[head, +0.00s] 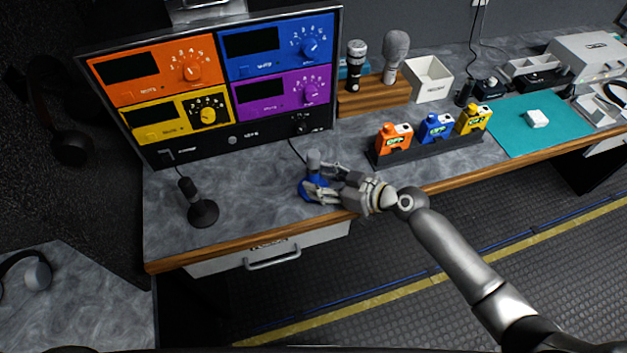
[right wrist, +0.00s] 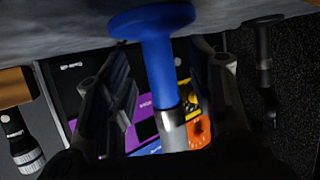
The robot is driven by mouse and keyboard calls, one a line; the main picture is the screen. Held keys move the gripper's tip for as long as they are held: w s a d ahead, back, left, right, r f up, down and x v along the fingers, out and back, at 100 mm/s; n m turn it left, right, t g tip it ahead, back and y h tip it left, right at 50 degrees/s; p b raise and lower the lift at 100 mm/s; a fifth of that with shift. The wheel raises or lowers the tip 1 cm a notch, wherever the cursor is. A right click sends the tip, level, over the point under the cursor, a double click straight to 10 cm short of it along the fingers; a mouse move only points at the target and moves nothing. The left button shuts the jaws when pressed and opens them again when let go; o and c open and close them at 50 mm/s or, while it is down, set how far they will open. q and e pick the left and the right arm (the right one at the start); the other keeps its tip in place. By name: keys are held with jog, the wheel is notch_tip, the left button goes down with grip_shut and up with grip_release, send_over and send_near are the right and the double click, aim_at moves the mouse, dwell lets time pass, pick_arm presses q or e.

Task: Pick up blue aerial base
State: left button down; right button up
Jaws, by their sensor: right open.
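The blue aerial base (head: 307,187) stands on the grey desk in front of the rack of coloured panels, with a grey upper part. My right gripper (head: 325,182) is low over the desk at the base, its fingers reaching in from the right and partly hiding it. In the right wrist view, which is upside down, the blue disc and stem of the aerial base (right wrist: 158,65) lead to a silver collar. The open fingers of my right gripper (right wrist: 160,88) stand on either side of the stem, with visible gaps. My left gripper is not in view.
A black stand with a round foot (head: 203,212) is on the desk to the left. The coloured panel rack (head: 232,140) stands behind. A dark holder (head: 430,148) with orange, blue and yellow packs is to the right. The desk's wooden front edge (head: 220,255) is close.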

jog(key=shift+x, duration=1.3)
jog(key=shift+r, duration=0.1)
grip_shut()
